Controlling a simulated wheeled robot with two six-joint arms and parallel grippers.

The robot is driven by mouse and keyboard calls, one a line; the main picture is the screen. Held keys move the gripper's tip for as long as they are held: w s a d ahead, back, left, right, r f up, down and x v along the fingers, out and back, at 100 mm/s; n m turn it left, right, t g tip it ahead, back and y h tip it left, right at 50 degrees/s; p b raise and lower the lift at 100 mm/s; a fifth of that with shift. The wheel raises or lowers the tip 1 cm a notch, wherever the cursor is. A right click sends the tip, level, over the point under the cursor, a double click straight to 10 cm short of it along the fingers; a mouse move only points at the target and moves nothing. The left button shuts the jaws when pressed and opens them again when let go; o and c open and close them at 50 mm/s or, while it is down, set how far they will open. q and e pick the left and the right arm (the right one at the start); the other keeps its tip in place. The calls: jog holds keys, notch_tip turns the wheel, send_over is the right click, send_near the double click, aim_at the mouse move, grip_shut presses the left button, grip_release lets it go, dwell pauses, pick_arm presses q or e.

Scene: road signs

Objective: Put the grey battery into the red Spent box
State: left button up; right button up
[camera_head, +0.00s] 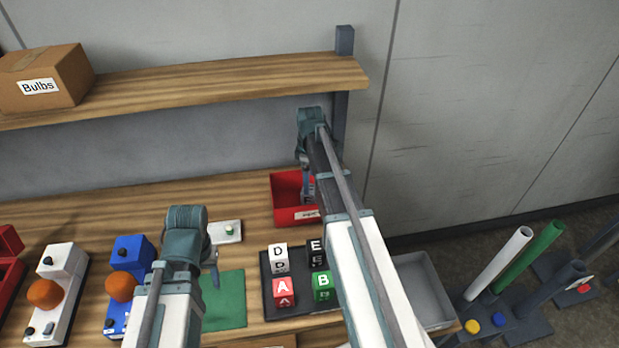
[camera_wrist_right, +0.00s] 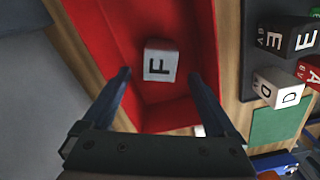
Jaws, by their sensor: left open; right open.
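A red box (camera_head: 283,190) with a small white label stands at the back right of the table, under the shelf; I cannot read the label. My right gripper (camera_head: 309,188) is over the box. Its fingers are open, apart on either side of the block. My left gripper (camera_head: 214,276) hangs open over the green mat (camera_head: 229,303). The right arm hides part of the box in the head view.
A dark tray (camera_head: 267,306) holds blocks marked D, E, A and B. A white device and a blue device with orange balls stand at the left. A grey bin (camera_head: 432,278) is at the right. The shelf (camera_head: 230,80) overhangs the table's back.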

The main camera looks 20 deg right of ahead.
notch_tip(320, 180, up, 2)
jog(key=shift+r+p, duration=0.1)
jog(key=shift+p, duration=0.5)
pick_arm(q)
notch_tip(320, 180, up, 2)
jog(key=shift+r, duration=0.1)
pick_arm(e)
jog(key=s+a+m+h, duration=0.1)
jog(key=s+a+m, duration=0.5)
jog(key=s+a, duration=1.5)
jog(key=a, duration=0.4)
jog(key=shift+m, duration=0.4)
pick_arm(q)
jog(key=shift+s, duration=0.1)
pick_arm(e)
jog(key=shift+s, duration=0.15)
